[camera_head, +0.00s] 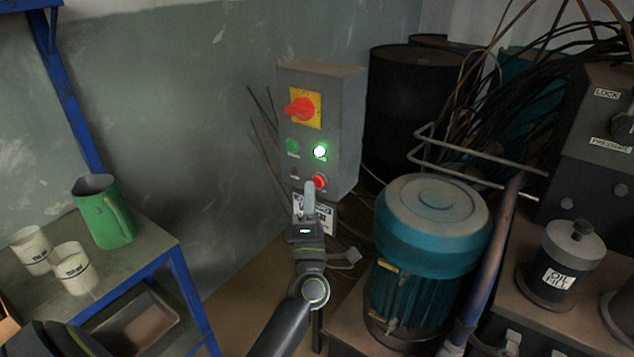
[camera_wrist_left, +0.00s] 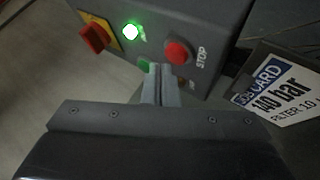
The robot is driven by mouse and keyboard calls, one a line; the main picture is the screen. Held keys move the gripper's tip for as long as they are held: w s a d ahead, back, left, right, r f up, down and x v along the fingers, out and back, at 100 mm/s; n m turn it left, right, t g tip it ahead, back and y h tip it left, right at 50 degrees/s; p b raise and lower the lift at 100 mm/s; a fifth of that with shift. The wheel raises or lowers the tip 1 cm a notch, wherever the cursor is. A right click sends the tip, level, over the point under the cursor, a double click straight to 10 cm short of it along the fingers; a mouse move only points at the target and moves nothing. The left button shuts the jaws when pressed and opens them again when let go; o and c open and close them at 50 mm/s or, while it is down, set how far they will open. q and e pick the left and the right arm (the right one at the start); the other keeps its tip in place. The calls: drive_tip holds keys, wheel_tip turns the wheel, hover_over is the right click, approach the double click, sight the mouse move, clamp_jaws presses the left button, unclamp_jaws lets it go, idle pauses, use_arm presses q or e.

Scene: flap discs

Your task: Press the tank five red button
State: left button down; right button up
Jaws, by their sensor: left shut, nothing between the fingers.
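A grey control box (camera_head: 340,130) stands against the wall. It carries a red button (camera_head: 319,181), a lit green lamp (camera_head: 320,151), a green button (camera_head: 292,146) and a red rotary switch on a yellow plate (camera_head: 304,107). In the left wrist view the red button (camera_wrist_left: 177,53) has the word STOP beside it. My left gripper (camera_head: 309,188) is shut and empty, its tips just in front of the box and beside the red button. In the wrist view the fingertips (camera_wrist_left: 160,72) are below and left of the red button, apparently not on it. My right gripper is out of view.
A teal motor (camera_head: 430,230) stands close on the right. A blue-framed table (camera_head: 150,235) with a green jug (camera_head: 103,212) and white cups (camera_head: 75,268) is on the left. Loose cables hang nearby.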

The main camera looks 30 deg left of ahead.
use_arm(q)
drive_tip(key=shift+w, duration=0.25)
drive_tip(key=shift+w, duration=0.45)
idle(0.6)
idle(0.4)
drive_tip(key=shift+s, duration=0.85)
drive_tip(key=shift+s+a+p, duration=0.2)
drive_tip(key=shift+s+p, duration=0.4)
drive_tip(key=shift+s, duration=1.95)
